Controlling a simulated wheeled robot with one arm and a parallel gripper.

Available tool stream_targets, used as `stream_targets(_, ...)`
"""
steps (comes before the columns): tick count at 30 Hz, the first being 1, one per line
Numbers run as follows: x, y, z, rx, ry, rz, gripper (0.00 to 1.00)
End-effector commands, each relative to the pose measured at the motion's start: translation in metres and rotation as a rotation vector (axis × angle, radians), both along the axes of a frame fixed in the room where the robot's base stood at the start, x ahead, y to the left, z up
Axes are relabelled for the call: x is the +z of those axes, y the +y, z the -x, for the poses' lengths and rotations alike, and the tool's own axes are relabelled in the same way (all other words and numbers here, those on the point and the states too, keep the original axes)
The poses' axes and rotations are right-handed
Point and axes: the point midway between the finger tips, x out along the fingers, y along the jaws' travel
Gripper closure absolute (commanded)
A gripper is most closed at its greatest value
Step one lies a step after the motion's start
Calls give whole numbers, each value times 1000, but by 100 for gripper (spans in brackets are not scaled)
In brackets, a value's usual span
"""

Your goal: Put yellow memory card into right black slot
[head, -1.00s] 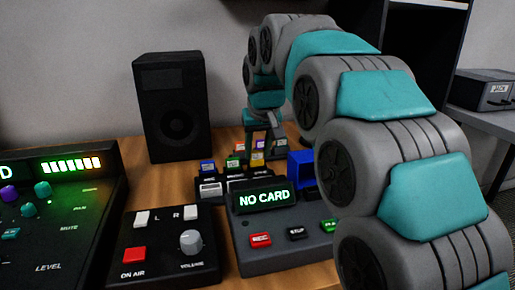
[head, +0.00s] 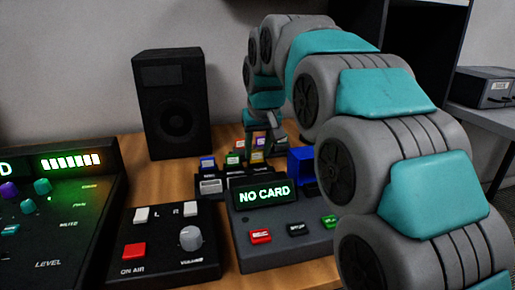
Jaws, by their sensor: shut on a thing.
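The yellow memory card (head: 257,157) is a small upright card behind the recorder with the green "NO CARD" display. My gripper (head: 264,146) reaches down to it from above and is shut on it; the contact is small and partly hidden. The card is still low among the other cards, and I cannot tell whether it is clear of its holder. Black holders (head: 210,186) stand behind the recorder (head: 285,232). The right black slot cannot be made out; the display and my arm cover much of that area.
A blue card (head: 207,162) and a green card (head: 233,159) stand left of the yellow one. A blue box (head: 301,164) is close on the right. A black speaker (head: 174,105) stands behind left. A switch panel (head: 165,243) and a mixer (head: 60,215) fill the front left.

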Motion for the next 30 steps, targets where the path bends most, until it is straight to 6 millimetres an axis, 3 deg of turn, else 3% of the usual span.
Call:
stream_targets(5, 0, 0, 0, 0, 0, 0, 100)
stream_targets(6, 0, 0, 0, 0, 0, 0, 54)
stream_targets(15, 0, 0, 0, 0, 0, 0, 22)
stream_targets(20, 0, 0, 0, 0, 0, 0, 22)
stream_targets(26, 0, 0, 0, 0, 0, 0, 0)
stream_targets(30, 0, 0, 0, 0, 0, -1, 0)
